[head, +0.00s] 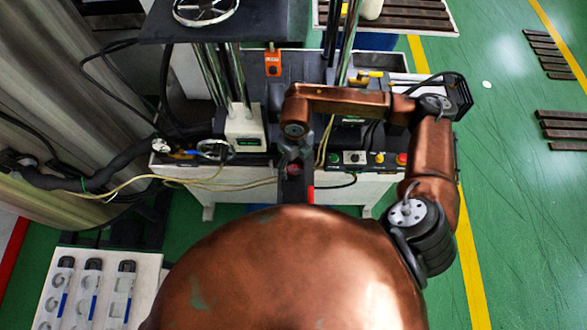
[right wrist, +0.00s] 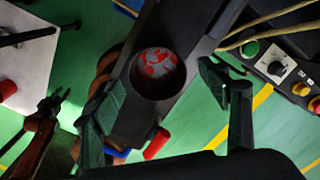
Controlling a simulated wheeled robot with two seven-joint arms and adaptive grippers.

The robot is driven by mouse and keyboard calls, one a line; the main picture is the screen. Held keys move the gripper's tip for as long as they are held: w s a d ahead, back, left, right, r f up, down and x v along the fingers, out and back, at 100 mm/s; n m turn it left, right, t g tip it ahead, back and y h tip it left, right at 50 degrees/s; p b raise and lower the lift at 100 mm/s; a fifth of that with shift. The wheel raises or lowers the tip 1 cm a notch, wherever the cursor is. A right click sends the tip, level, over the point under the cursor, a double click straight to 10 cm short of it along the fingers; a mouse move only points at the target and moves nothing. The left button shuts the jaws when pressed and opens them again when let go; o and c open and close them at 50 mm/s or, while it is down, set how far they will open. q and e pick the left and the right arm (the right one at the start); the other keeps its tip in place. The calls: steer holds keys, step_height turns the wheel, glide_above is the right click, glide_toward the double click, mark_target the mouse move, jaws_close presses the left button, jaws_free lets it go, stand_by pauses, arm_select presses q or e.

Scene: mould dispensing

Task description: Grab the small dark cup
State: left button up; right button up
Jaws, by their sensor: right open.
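A small dark cup (right wrist: 158,98) shows in the right wrist view as a round opening in a long dark body. A mottled red and grey mass shows inside it. My right gripper (right wrist: 163,92) is open, with one finger left of the cup and one to its right. I cannot tell whether either finger touches the cup. In the head view my right gripper (head: 296,150) is at the front middle of the bench, where the cup is small and hard to make out.
A control panel with a knob and coloured buttons (head: 356,158) is right of my right gripper. A white tray with several slotted pieces (head: 52,265) lies at lower left. Cables and a dark hose (head: 110,168) cross the left.

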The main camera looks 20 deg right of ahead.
mark_target(294, 169)
steer(key=shift+w+a+f+p, duration=0.15)
steer(key=shift+f+p, duration=0.45)
steer(key=shift+f, duration=1.75)
steer(key=shift+c, duration=0.5)
steer(key=c, duration=1.2)
steer(key=shift+c, duration=0.2)
